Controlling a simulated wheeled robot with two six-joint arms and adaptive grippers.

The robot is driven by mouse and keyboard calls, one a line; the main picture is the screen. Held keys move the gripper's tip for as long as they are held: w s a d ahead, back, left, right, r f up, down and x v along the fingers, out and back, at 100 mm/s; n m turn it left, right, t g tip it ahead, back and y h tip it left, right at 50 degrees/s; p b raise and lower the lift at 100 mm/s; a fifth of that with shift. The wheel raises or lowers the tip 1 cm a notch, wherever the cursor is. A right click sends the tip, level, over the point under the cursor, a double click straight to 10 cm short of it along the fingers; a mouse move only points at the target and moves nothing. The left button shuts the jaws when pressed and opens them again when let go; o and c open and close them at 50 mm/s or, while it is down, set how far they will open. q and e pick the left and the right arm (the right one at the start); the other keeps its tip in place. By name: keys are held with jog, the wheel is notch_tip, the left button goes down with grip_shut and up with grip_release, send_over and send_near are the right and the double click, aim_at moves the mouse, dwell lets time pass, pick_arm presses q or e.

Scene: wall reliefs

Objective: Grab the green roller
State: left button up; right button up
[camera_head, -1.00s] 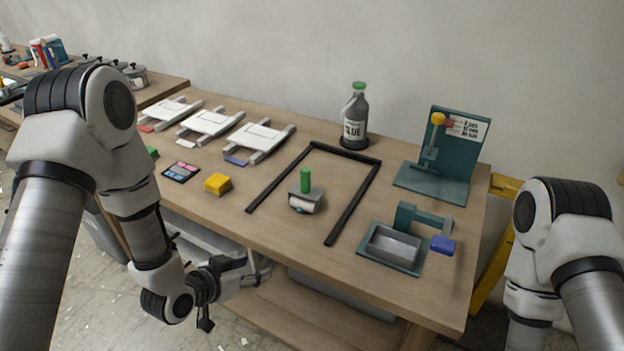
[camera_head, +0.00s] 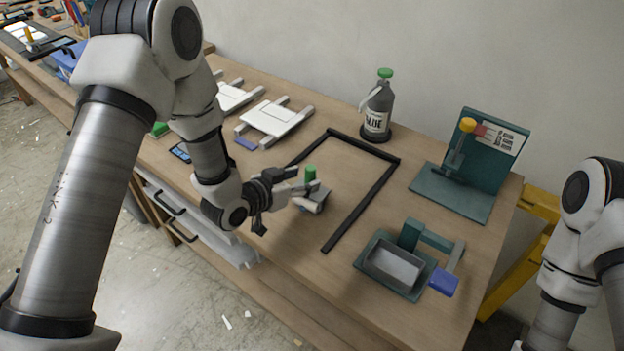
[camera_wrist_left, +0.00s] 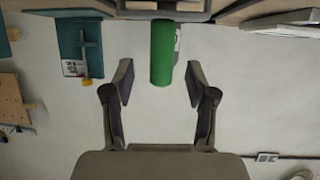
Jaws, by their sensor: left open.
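The green roller (camera_head: 310,173) stands on the workbench with its green handle upright and a pale roller part low at its base. In the left wrist view the green handle (camera_wrist_left: 161,52) reaches between the two fingertips, with a gap on each side. My left gripper (camera_head: 304,187) is open beside the roller in the head view, and its fingers partly hide the roller's lower part. The open fingers also show in the left wrist view (camera_wrist_left: 159,82). My right gripper is outside the frames.
A black frame (camera_head: 365,200) lies behind and beside the roller. A glue bottle (camera_head: 377,108) stands at the back. A grey tray (camera_head: 395,263) and a teal stand (camera_head: 455,190) are to the right. White frames (camera_head: 272,118) lie to the left.

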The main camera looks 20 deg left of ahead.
aim_at(307, 177)
pick_arm(q)
jog(key=x, duration=0.4)
jog(key=shift+w, duration=0.1)
jog(key=shift+s+a, duration=0.15)
jog(key=shift+s, duration=0.1)
jog(key=shift+c, duration=0.7)
jog(key=shift+r, duration=0.1)
jog(key=c, duration=0.6)
grip_shut()
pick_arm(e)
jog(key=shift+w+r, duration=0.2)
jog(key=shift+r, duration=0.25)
